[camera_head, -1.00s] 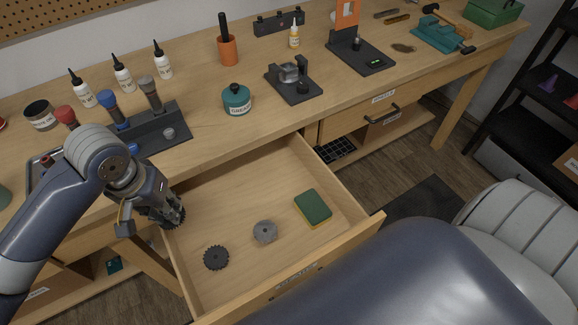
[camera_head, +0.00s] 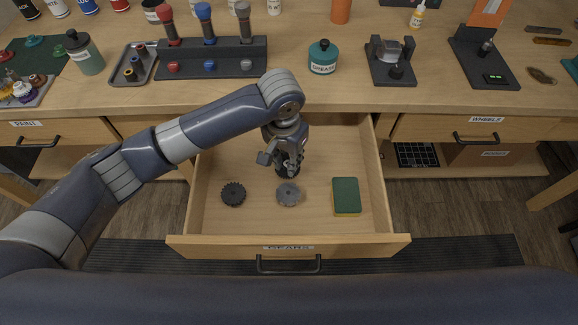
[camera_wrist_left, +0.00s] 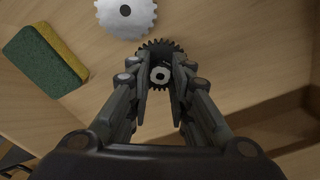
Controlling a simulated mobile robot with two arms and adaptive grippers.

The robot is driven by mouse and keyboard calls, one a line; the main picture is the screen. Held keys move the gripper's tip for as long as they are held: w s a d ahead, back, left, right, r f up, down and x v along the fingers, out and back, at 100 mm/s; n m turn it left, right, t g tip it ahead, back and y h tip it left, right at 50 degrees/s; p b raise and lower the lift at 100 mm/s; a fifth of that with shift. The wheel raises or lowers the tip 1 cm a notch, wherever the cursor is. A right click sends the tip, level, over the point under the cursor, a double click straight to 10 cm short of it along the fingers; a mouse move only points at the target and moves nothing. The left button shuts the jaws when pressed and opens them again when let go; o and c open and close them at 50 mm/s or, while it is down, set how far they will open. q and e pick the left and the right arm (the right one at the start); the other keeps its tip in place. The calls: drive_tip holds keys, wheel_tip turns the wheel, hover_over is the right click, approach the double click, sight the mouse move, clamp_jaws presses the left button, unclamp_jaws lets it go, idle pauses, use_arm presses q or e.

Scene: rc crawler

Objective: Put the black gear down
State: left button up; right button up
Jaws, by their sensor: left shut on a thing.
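The drawer labelled GEARS (camera_head: 290,239) is pulled open under the workbench. My left gripper (camera_head: 288,170) points down into its back middle part. It is shut on a dark toothed black gear (camera_wrist_left: 160,48), seen between and beyond the fingers in the left wrist view; in the head view the gripper mostly hides this gear. How far the gear is above the drawer floor I cannot tell. Another black gear (camera_head: 233,194) lies on the drawer floor at the left. A grey gear (camera_head: 288,194) lies just in front of the gripper. My right gripper is not in view.
A green and yellow sponge (camera_head: 346,196) lies at the drawer's right. Bare drawer floor shows at the back left and back right. On the bench above stand a screwdriver rack (camera_head: 210,60), a teal grease jar (camera_head: 323,57) and a black fixture (camera_head: 391,62).

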use_arm(q)
wheel_tip(320, 180, down, 3)
drive_tip(key=shift+f, duration=0.4)
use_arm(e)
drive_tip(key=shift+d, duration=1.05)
use_arm(q)
drive_tip(key=shift+f, duration=0.1)
drive_tip(key=o, duration=0.8)
drive_tip(key=shift+o, duration=0.2)
drive_tip(key=shift+r, duration=0.35)
drive_tip(key=r, duration=0.7)
drive_tip(key=s+r, duration=0.1)
drive_tip(key=r, duration=0.3)
drive_tip(key=shift+a+r, duration=0.2)
drive_tip(key=shift+r, duration=0.05)
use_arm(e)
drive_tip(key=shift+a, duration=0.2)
